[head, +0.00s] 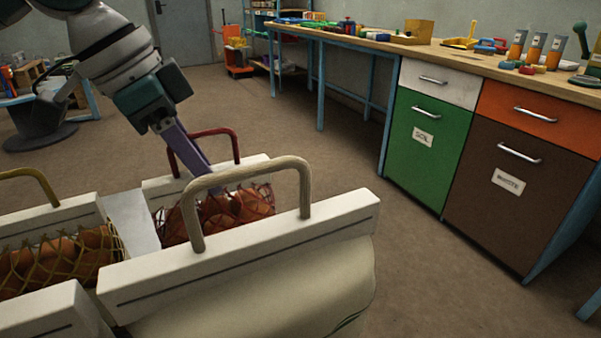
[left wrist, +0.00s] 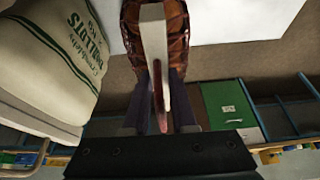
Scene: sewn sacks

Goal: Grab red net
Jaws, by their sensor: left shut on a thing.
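The red net (head: 255,202), filled with round brown-orange items, hangs below a white bar (head: 153,183) with a red arched handle (head: 237,143). In the head view it is partly hidden behind a beige handle. My left gripper (head: 203,163) comes down from above, its purple fingers at the red handle. In the left wrist view my left gripper (left wrist: 160,88) has its fingers on both sides of the red handle (left wrist: 158,85), seen edge-on, and is shut on it. The white bar (left wrist: 153,35) and the red net (left wrist: 178,35) lie just beyond. My right gripper is not in view.
A pale sack with a white bar (head: 300,228) and beige handle (head: 235,178) stands close in front. A yellow net (head: 55,262) with a yellow handle (head: 30,173) is at left. A workbench with drawers (head: 425,135) runs along the right; floor between is clear.

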